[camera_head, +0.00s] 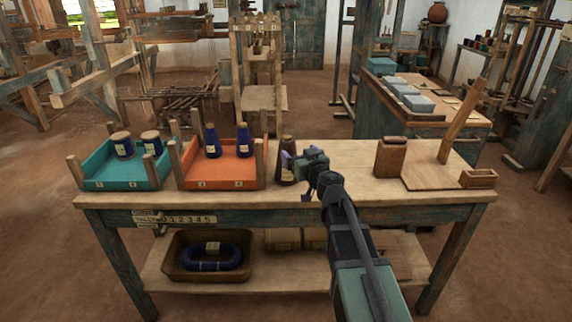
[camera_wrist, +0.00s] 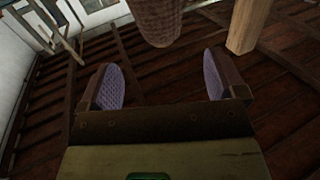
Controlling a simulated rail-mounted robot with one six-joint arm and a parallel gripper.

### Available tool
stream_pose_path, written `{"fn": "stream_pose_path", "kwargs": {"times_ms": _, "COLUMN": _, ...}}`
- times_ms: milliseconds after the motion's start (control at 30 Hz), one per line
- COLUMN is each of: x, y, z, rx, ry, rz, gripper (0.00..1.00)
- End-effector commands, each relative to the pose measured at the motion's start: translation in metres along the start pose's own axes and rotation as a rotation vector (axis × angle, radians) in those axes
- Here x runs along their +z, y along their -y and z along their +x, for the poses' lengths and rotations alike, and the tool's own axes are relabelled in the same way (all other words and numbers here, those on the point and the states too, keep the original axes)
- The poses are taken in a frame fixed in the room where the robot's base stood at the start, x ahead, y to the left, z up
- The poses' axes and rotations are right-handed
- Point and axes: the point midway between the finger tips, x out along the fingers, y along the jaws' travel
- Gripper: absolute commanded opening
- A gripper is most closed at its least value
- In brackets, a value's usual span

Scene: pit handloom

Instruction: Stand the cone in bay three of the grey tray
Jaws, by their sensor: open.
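A dark brown cone (camera_head: 286,175) stands on the workbench, just right of the orange tray. My gripper (camera_head: 293,158) is at the cone, its head partly overlapping it in the head view. In the wrist view my gripper (camera_wrist: 160,88) is open, with purple pads apart and nothing between them. A brown textured round body (camera_wrist: 160,20), likely the cone, shows beyond the fingertips.
Wooden posts rise at the tray corners; a post (camera_wrist: 247,25) shows close in the wrist view. A brown canister (camera_head: 390,160) and a board with a slanted upright (camera_head: 461,122) stand at right. The bench's middle is mostly clear. A basket (camera_head: 178,273) sits below.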

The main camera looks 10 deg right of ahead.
Motion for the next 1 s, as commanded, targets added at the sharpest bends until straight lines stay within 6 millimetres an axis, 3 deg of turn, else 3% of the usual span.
{"fn": "stream_pose_path", "kwargs": {"times_ms": 100, "x": 0.0, "y": -0.001, "z": 0.028, "rx": -0.001, "ry": 0.0, "rz": 0.0, "gripper": 0.89}}
{"fn": "stream_pose_path", "kwargs": {"times_ms": 367, "x": 0.0, "y": 0.0, "z": 0.043, "rx": -0.001, "ry": 0.0, "rz": 0.001, "gripper": 0.89}}
{"fn": "stream_pose_path", "kwargs": {"times_ms": 600, "x": 0.0, "y": -0.001, "z": 0.086, "rx": -0.001, "ry": 0.001, "rz": 0.001, "gripper": 0.89}}
{"fn": "stream_pose_path", "kwargs": {"times_ms": 833, "x": 0.0, "y": 0.0, "z": 0.088, "rx": 0.0, "ry": 0.001, "rz": 0.001, "gripper": 0.89}}
{"fn": "stream_pose_path", "kwargs": {"times_ms": 1000, "x": 0.0, "y": 0.0, "z": 0.088, "rx": -0.001, "ry": 0.001, "rz": 0.001, "gripper": 0.63}}
